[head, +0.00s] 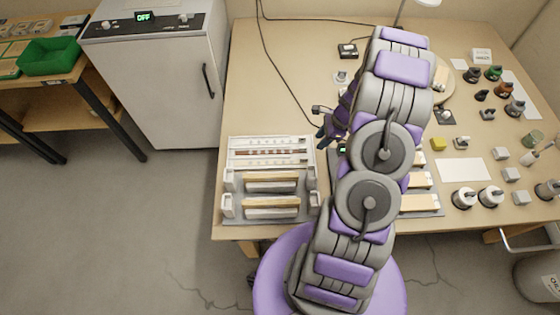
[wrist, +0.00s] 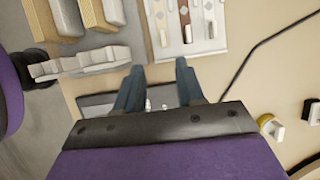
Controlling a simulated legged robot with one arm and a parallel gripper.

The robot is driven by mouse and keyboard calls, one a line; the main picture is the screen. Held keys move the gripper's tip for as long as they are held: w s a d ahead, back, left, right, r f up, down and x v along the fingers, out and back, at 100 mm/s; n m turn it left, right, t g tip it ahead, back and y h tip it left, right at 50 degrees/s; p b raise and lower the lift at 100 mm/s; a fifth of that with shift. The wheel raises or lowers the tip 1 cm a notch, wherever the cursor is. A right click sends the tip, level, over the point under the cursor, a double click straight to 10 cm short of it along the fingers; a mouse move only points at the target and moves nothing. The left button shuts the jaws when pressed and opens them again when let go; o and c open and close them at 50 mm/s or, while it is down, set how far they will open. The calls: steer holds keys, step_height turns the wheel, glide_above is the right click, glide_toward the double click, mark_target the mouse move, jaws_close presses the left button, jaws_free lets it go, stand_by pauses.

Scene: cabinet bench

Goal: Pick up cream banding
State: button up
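A pale tray (head: 233,153) holds three inlay strips side by side at the bench's left front. A pale cream strip (head: 270,142) lies at the back, a red-brown one (head: 270,151) in the middle and a light one with brown marks (head: 270,162) in front. I cannot tell for certain which strip is the cream banding. The strips also show, cut off, at the top of the wrist view, the pale one (wrist: 210,18) rightmost. My gripper (head: 322,133) is right of the tray, fingers apart and empty in the wrist view (wrist: 160,82).
Wooden blocks in grey holders (head: 270,202) stand just in front of the strip tray. A dark-framed device (wrist: 95,105) lies below my fingers. A black cable (head: 285,85) crosses the bench behind.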

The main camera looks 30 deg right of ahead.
glide_toward(304, 159)
steer(key=a, duration=0.1)
steer(key=f, duration=0.1)
steer(key=w+f+b, duration=0.1)
steer(key=f, duration=0.1)
steer(key=shift+a+f+b, duration=0.25)
steer(key=shift+f+b, duration=0.05)
steer(key=shift+f, duration=0.3)
steer(key=shift+a+f, duration=0.25)
steer(key=x, duration=0.1)
steer(key=b+x, duration=0.1)
steer(key=x, duration=0.2)
steer(key=shift+w+a, duration=0.3)
steer(key=shift+f, duration=0.25)
steer(key=shift+d, duration=0.3)
steer(key=shift+a, duration=0.2)
jaws_close()
